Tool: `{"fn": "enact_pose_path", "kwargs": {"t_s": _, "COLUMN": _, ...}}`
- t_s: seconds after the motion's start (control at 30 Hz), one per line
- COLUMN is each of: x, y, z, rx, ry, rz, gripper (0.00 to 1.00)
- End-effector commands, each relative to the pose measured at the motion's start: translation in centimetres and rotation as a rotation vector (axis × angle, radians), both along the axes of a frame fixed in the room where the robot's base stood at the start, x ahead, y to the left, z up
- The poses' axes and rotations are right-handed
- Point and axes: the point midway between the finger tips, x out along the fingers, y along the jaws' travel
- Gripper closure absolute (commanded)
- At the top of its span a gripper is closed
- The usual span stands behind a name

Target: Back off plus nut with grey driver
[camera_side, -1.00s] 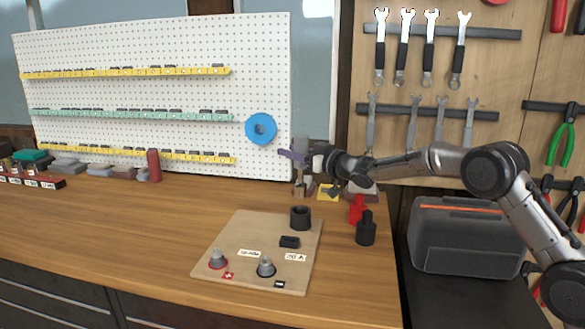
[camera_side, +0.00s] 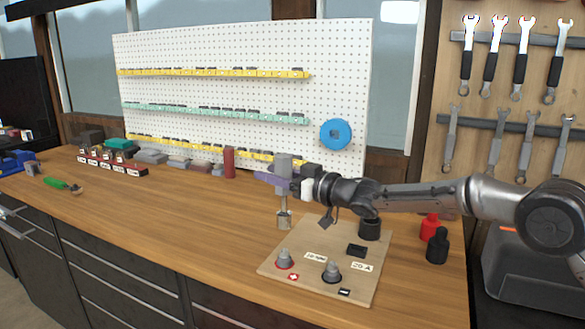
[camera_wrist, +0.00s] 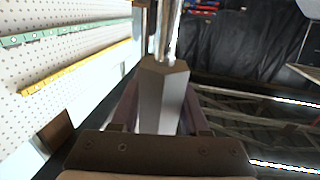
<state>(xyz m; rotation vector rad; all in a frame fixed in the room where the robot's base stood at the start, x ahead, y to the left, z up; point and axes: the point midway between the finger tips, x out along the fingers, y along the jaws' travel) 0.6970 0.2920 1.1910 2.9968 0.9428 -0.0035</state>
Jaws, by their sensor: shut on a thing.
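My gripper (camera_side: 280,181) is shut on the grey driver (camera_side: 283,163), holding it upright by its handle. The driver's shaft and socket (camera_side: 284,220) hang down behind the plus nut in the picture, apart from it. In the wrist view the driver's faceted grey handle (camera_wrist: 162,95) sits between the two purple fingers of my gripper (camera_wrist: 160,108). The plus nut (camera_side: 284,257) is a grey nut in a red ring beside a red plus label (camera_side: 293,276), on the left of the wooden board (camera_side: 315,284). A second grey nut (camera_side: 331,270) stands in a black ring beside a black label.
A black cup (camera_side: 369,229) and small black block (camera_side: 356,250) sit on the board's right part. A red piece (camera_side: 429,227) and black piece (camera_side: 437,246) stand right of it. The pegboard (camera_side: 240,95) rises behind.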

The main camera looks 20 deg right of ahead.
Motion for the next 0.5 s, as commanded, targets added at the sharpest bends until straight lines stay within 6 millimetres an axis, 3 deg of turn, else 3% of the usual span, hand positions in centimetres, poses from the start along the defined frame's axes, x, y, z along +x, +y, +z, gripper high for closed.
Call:
{"fn": "enact_pose_path", "kwargs": {"t_s": 0.33, "x": -0.09, "y": 0.12, "z": 0.23, "rx": 0.001, "ry": -0.004, "rz": 0.002, "gripper": 1.00}}
{"fn": "enact_pose_path", "kwargs": {"t_s": 0.5, "x": -0.08, "y": 0.13, "z": -0.65, "rx": 0.001, "ry": -0.002, "rz": 0.003, "gripper": 1.00}}
